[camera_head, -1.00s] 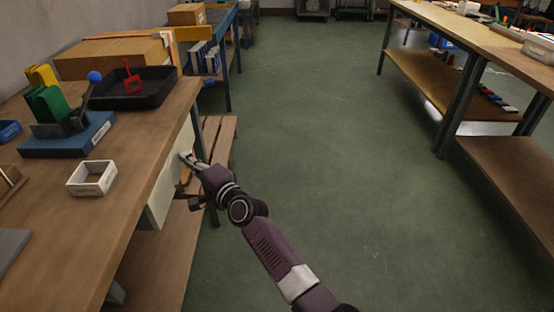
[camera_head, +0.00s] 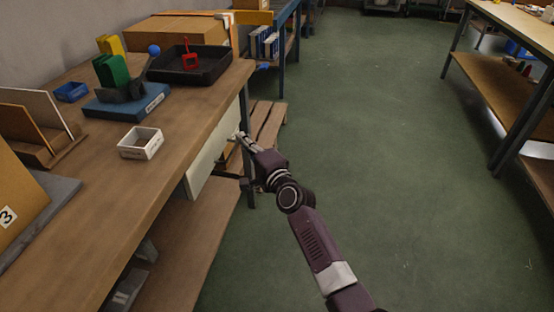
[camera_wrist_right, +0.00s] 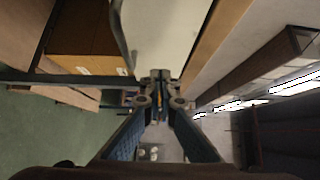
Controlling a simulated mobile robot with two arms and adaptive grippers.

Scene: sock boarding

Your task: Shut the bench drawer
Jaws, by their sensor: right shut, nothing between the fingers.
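The bench drawer shows as a pale front panel (camera_head: 208,170) under the front edge of the wooden bench (camera_head: 185,128). In the head view the panel looks close to the bench edge; I cannot tell whether a small gap is left. My right gripper (camera_head: 243,138) is shut and empty at the far end of the panel; touching or just apart is unclear. In the right wrist view the closed fingers (camera_wrist_right: 160,78) point toward the pale panel (camera_wrist_right: 170,35). A dark curved bar beside it may be the handle. My left gripper is out of view.
On the bench are a white box (camera_head: 140,143), a blue base with green blocks (camera_head: 125,103), a black tray (camera_head: 190,65) and a cardboard box (camera_head: 175,30). A slatted wooden pallet (camera_head: 268,125) is beyond the gripper. The green floor (camera_head: 390,150) is open to the right.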

